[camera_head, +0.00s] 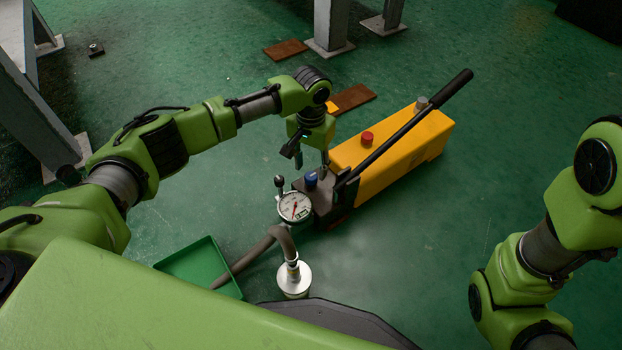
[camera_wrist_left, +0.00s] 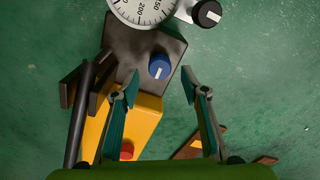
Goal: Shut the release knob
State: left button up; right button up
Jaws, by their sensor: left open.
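The hand pump has a yellow tank (camera_head: 395,143) and a dark block at its near end. A blue knob (camera_head: 311,180) with a white mark sits on the block; it also shows in the left wrist view (camera_wrist_left: 159,66). A black knob with a white mark (camera_wrist_left: 207,13) sits beside the gauge, also in the head view (camera_head: 279,181). Nothing labels which is the release knob. My left gripper (camera_head: 311,164) is open and empty above the block. In the left wrist view its fingertips (camera_wrist_left: 161,79) stand on either side of the blue knob, with no clear contact. My right gripper is out of view.
A round white gauge (camera_head: 295,206) stands beside the block. The long black pump lever (camera_head: 412,122) slants over the tank, which has a red cap (camera_head: 367,138). A hose (camera_head: 248,262) runs past a green tray (camera_head: 200,268) to a silver cylinder (camera_head: 294,280). Right floor is clear.

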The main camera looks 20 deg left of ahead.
aim_at(311, 176)
pick_arm(q)
jog(key=shift+f+b, duration=0.85)
jog(key=shift+f, duration=0.85)
